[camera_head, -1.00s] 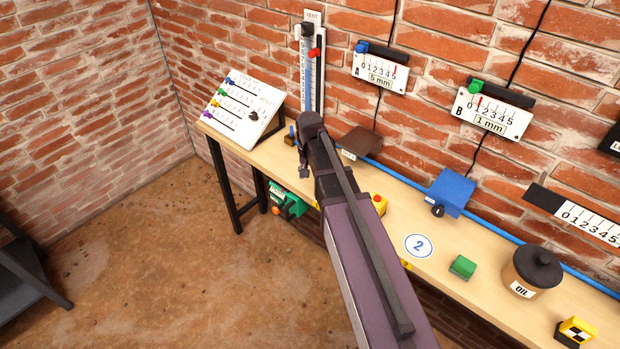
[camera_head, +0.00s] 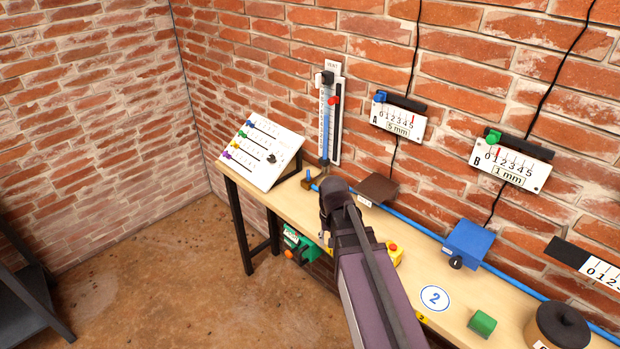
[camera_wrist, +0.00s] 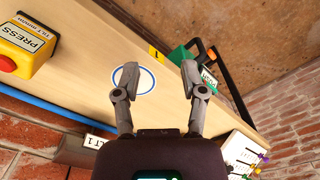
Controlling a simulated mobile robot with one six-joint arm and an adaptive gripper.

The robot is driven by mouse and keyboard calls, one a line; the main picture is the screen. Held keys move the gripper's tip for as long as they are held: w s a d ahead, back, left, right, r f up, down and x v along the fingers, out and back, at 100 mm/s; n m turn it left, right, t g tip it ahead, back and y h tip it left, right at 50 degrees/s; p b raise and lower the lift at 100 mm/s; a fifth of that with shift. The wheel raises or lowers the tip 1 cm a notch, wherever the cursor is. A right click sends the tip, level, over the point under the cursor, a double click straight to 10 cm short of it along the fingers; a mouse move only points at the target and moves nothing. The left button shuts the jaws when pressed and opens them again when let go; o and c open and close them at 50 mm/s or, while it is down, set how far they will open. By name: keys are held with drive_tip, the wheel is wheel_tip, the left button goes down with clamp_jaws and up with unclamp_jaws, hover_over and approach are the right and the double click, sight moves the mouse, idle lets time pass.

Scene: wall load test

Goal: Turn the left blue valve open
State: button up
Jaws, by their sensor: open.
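A small brass fitting with a dark blue top (camera_head: 308,179) stands at the left end of the blue pipe (camera_head: 420,228) on the bench; it may be the left blue valve, but it is too small to be sure. My arm's end covers the bench just right of it in the head view. My gripper (camera_wrist: 160,73) is open and empty in the wrist view, its fingers spread above the bench top. The left finger overlaps a blue-ringed circle (camera_wrist: 146,88) on the bench. No blue valve is clear between the fingers.
A brown plate (camera_head: 377,189), yellow box with red button (camera_head: 395,254) and blue box with black knob (camera_head: 468,243) sit along the bench (camera_head: 455,310). A slider panel (camera_head: 262,152) stands at its left end. The gauge (camera_head: 329,115) hangs behind.

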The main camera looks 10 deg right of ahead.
drive_tip(key=s+n, duration=0.1)
drive_tip(key=s, duration=0.6)
drive_tip(key=shift+n, duration=0.4)
